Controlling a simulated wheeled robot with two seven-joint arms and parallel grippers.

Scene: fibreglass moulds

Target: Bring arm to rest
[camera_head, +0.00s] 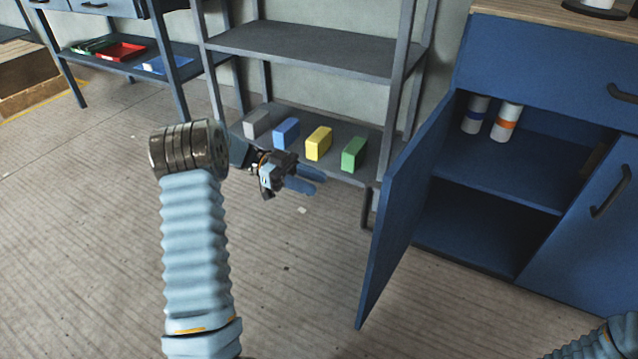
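My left arm rises from the bottom of the head view in a light blue ribbed sleeve with a dark metal joint at its top. My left gripper (304,180) extends to the right from that joint, in front of the low shelf. Its two blue fingers are apart with nothing visible between them, so it looks open and empty. Of my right arm only a bit of blue sleeve shows at the bottom right corner; my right gripper is out of view.
A grey block (256,123), blue block (286,132), yellow block (319,143) and green block (354,153) stand on the bottom shelf (378,135). A blue cabinet door (405,215) stands open at right. Two bottles (506,121) stand inside.

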